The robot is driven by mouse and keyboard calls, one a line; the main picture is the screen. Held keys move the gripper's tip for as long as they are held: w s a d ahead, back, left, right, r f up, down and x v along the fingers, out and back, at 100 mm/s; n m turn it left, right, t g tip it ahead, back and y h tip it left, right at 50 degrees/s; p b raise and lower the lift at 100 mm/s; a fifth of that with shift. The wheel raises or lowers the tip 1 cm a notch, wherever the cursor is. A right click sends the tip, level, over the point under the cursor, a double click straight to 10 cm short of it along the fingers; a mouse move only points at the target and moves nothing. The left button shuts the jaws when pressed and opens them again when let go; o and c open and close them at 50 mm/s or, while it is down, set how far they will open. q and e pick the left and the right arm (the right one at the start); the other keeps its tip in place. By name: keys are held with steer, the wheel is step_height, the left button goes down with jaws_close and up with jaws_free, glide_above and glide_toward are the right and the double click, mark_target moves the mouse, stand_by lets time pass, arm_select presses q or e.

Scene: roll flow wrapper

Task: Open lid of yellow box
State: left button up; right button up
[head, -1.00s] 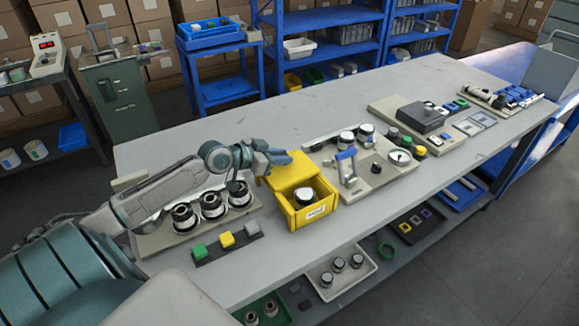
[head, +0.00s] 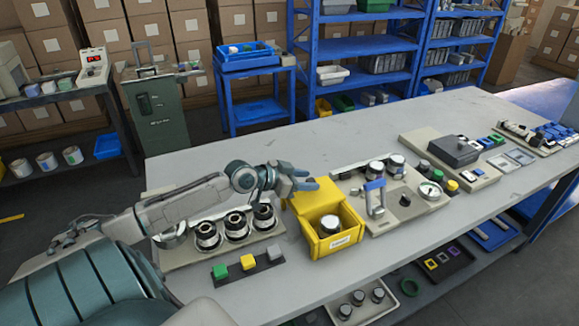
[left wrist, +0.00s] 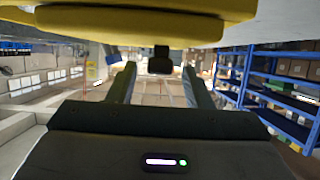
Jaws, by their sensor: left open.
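The yellow box (head: 338,243) stands on the grey bench with its top open, and a silver-and-black round part (head: 329,224) shows inside. Its yellow lid (head: 314,196) is raised at the back of the box, tilted away from the opening. My left gripper (head: 305,184) is open at the lid's upper left edge; I cannot tell whether it touches. In the left wrist view, yellow surfaces (left wrist: 130,28) of the box or lid fill the top, and the open fingers (left wrist: 160,88) show nothing held between them. My right gripper is not in view.
Left of the box, a tray holds several round parts (head: 236,226), with a strip of coloured blocks (head: 248,262) in front. Right of it is a fixture with a blue-handled clamp (head: 375,195) and a gauge (head: 430,190). The bench (head: 270,155) is clear behind the gripper.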

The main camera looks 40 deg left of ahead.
arm_select(q)
steer(key=shift+s+a+r, duration=0.2)
steer(key=shift+s+a, duration=0.1)
steer(key=shift+s, duration=0.35)
steer(key=p+v, duration=0.1)
steer(key=v, duration=0.2)
steer(key=shift+s+r, duration=0.1)
steer(key=shift+r, duration=0.05)
steer(key=shift+p+v, duration=2.75)
steer(key=shift+p, duration=0.9)
